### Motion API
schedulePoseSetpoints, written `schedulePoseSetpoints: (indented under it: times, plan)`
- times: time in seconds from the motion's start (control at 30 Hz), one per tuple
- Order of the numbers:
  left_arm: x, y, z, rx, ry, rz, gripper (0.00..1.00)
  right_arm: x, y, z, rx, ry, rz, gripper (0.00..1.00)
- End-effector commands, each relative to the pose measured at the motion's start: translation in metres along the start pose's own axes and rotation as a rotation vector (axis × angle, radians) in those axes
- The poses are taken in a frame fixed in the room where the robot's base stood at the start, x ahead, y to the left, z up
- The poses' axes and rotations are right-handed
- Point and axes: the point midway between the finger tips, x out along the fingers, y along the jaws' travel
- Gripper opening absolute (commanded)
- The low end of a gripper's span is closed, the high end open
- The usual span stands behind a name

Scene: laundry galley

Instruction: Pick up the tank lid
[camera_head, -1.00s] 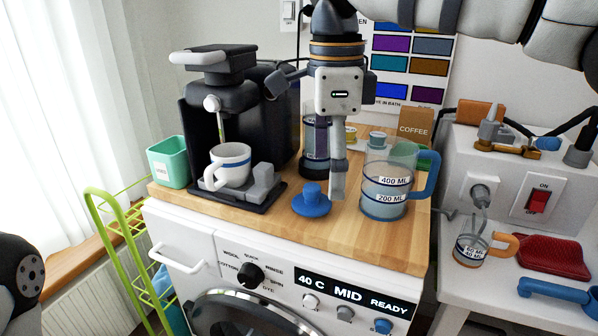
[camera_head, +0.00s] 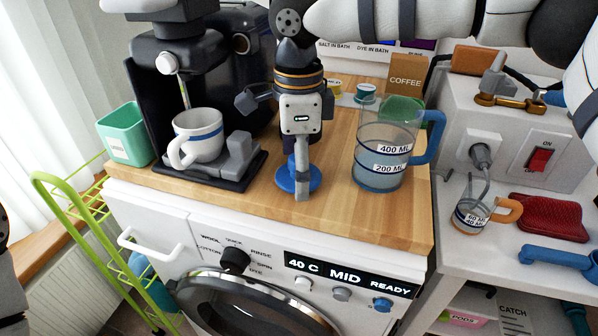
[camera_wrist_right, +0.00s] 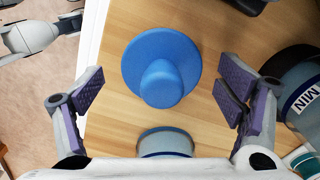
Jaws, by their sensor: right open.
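The tank lid is a round blue disc with a blue knob (camera_head: 284,181) on the wooden worktop, near its front edge. It lies flat with the knob up. My right gripper (camera_head: 302,192) points down over it and hides part of it in the head view. In the right wrist view the lid (camera_wrist_right: 160,68) lies between and just beyond the spread fingers of the right gripper (camera_wrist_right: 163,90). Nothing is between the fingertips, and I see no contact with the lid.
A coffee machine with a white cup (camera_head: 198,136) stands left of the lid. A measuring jug (camera_head: 382,160) with a blue handle stands to the right. A washing machine is below the worktop (camera_head: 350,222). Bare wood lies in front and to the right of the lid.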

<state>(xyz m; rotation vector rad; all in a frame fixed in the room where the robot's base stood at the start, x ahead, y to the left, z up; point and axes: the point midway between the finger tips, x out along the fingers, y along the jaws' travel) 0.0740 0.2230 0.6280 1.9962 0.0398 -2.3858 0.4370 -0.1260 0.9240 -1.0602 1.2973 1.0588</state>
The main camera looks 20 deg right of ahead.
Motion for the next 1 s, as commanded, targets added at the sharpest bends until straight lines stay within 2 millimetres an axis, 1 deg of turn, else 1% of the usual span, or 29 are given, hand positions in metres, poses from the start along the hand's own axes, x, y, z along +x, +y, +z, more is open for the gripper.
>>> schedulePoseSetpoints:
  times: [0.07, 0.2, 0.23, 0.27, 0.3, 0.37, 0.4, 0.43, 0.8, 0.87, 0.93, 1.0]
  plan:
    - [0.0, 0.0, 0.0, 0.0, -0.001, 0.0, 0.46, 0.004, 0.0, 0.0, 0.0, 0.0, 0.001, 0.87]
    - [0.0, 0.0, 0.0, 0.0, -0.001, 0.0, 0.46, 0.003, 0.0, 0.0, 0.0, 0.0, 0.001, 0.87]
    - [0.0, 0.0, 0.0, 0.0, -0.001, 0.0, 0.46, 0.003, 0.0, 0.0, 0.0, 0.0, 0.001, 0.85]
    - [0.0, 0.0, 0.0, 0.0, -0.001, 0.0, 0.46, 0.003, 0.0, 0.0, 0.0, 0.0, 0.001, 0.78]
    - [0.0, 0.0, 0.0, 0.0, -0.001, 0.0, 0.46, 0.003, 0.0, 0.0, 0.0, 0.0, 0.001, 0.69]
    - [0.0, 0.0, 0.0, 0.0, -0.001, 0.0, 0.46, 0.003, 0.0, 0.0, 0.0, 0.0, 0.001, 0.55]
    - [0.0, 0.0, 0.0, 0.0, -0.001, 0.0, 0.46, 0.003, 0.0, 0.0, 0.0, 0.0, 0.001, 0.46]
    - [0.0, 0.0, 0.0, 0.0, -0.001, 0.0, 0.46, 0.003, 0.0, 0.0, 0.0, 0.0, 0.001, 0.41]
    - [0.001, 0.0, 0.001, 0.0, -0.002, 0.0, 0.46, 0.001, -0.001, 0.0, 0.0, 0.0, 0.0, 0.41]
    - [0.001, 0.0, 0.001, 0.0, -0.004, 0.0, 0.46, -0.003, -0.001, 0.0, 0.001, -0.001, -0.001, 0.41]
    - [0.002, 0.0, 0.002, 0.0, -0.007, 0.0, 0.46, -0.013, -0.001, 0.001, 0.001, -0.002, -0.002, 0.41]
    - [0.004, 0.0, 0.003, 0.0, -0.012, 0.0, 0.46, -0.027, -0.002, 0.001, 0.001, -0.002, -0.002, 0.41]
